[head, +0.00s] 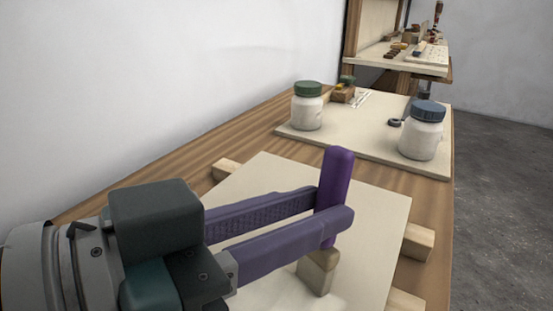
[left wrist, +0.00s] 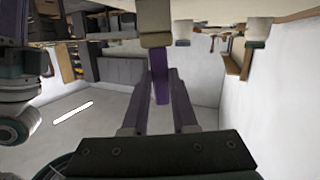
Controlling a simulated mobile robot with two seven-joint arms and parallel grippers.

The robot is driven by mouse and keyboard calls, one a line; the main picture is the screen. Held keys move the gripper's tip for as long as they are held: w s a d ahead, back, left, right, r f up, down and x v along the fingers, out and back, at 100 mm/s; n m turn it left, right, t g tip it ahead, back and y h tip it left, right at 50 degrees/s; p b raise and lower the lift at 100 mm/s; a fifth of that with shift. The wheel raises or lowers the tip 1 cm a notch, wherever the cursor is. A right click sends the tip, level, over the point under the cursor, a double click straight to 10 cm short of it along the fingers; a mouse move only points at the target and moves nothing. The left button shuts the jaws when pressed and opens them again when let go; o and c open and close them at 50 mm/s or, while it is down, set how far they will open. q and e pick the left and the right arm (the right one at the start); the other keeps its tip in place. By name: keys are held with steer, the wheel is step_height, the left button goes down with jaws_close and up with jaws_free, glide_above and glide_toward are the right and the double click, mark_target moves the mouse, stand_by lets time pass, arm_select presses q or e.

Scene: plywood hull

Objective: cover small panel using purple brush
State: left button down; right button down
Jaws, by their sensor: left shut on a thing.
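The purple brush (head: 336,170) stands roughly upright in my left gripper (head: 334,215), which is shut on its handle. Its pale tan head (head: 319,272) points down at the small panel (head: 385,210), a cream board raised on wood blocks. The head is over or on the panel; I cannot tell whether it touches. A slightly paler patch shows on the panel near the head. In the left wrist view the brush handle (left wrist: 159,82) sits between the fingers, with the head (left wrist: 155,22) at the top. My left arm hides the panel's near left part. My right gripper is not in view.
A second cream board (head: 365,135) lies farther along the wooden bench (head: 255,125). It carries a green-lidded jar (head: 307,108) and a blue-lidded jar (head: 422,132). Wood blocks (head: 417,242) jut from under the panel. A wall bounds the left; open floor (head: 500,170) lies right.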

arm_select(q)
steer(key=shift+s+a+p, duration=0.4)
steer(key=shift+s+a, duration=0.05)
steer(key=shift+s, duration=0.35)
steer(key=shift+s+a+p, duration=0.55)
steer(key=shift+s+a, duration=0.45)
steer(key=shift+s, duration=0.3)
steer(key=shift+s+a+p, duration=0.5)
steer(key=shift+s+a, duration=0.45)
steer(key=shift+s, duration=0.3)
steer(key=shift+s, duration=0.1)
steer(key=shift+s+a, duration=0.6)
steer(key=shift+s, duration=0.1)
steer(key=shift+p, duration=0.3)
step_height(320, 180, up, 6)
steer(key=p, duration=0.6)
